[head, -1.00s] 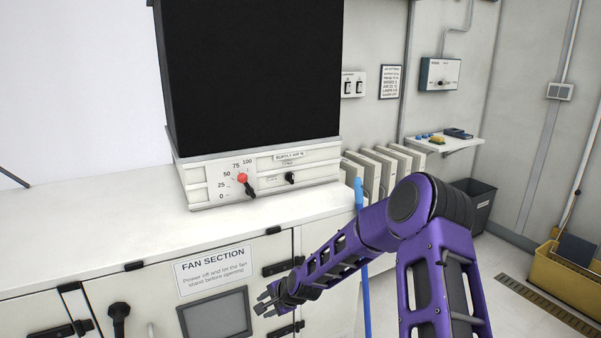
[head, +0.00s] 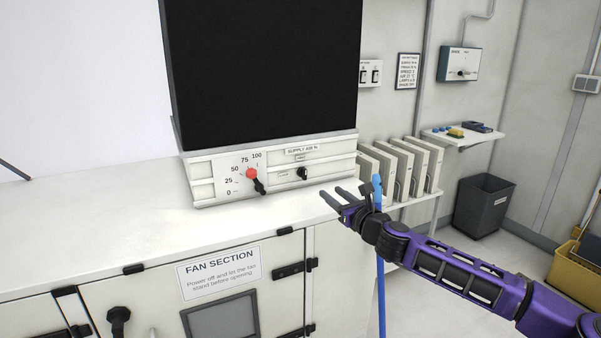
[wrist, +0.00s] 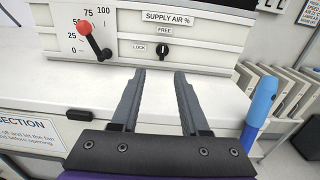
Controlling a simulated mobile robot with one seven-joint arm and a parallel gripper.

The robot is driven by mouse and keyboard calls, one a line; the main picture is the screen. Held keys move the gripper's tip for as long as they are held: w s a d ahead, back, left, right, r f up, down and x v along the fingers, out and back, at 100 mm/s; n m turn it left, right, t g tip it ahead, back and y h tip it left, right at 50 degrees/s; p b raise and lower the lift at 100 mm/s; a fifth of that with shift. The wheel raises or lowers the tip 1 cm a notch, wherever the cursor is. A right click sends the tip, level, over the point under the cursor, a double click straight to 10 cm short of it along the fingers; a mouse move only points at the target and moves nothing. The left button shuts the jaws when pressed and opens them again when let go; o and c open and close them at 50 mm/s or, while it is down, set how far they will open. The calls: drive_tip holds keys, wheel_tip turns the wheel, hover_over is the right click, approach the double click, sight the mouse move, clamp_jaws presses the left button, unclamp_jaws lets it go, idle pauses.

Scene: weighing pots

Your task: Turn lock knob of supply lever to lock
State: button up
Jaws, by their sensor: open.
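The supply lever (head: 257,184) has a red ball end and a black arm, on the white SUPPLY AIR % panel beside a scale from 0 to 100. It also shows in the wrist view (wrist: 95,39). The lock knob (head: 302,174) is small and black, to the right of the lever. In the wrist view the knob (wrist: 163,51) sits between the LOCK label at its left and the FREE label above, its white mark pointing up toward FREE. My gripper (head: 334,195) is open and empty, in front of and to the right of the knob, not touching it.
A white cabinet top (head: 100,215) lies below the panel. A blue upright rod (head: 380,250) stands close beside my gripper and shows at the right in the wrist view (wrist: 258,108). White filter panels (head: 405,168) stand behind. A black box rises above the panel.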

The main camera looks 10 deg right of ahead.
sight(305, 170)
drive_tip(key=x, duration=1.7)
drive_tip(key=shift+w+d+r, duration=0.1)
drive_tip(key=shift+w+d, duration=0.15)
drive_tip(key=shift+d, duration=0.1)
clamp_jaws()
drive_tip(key=shift+s, duration=0.1)
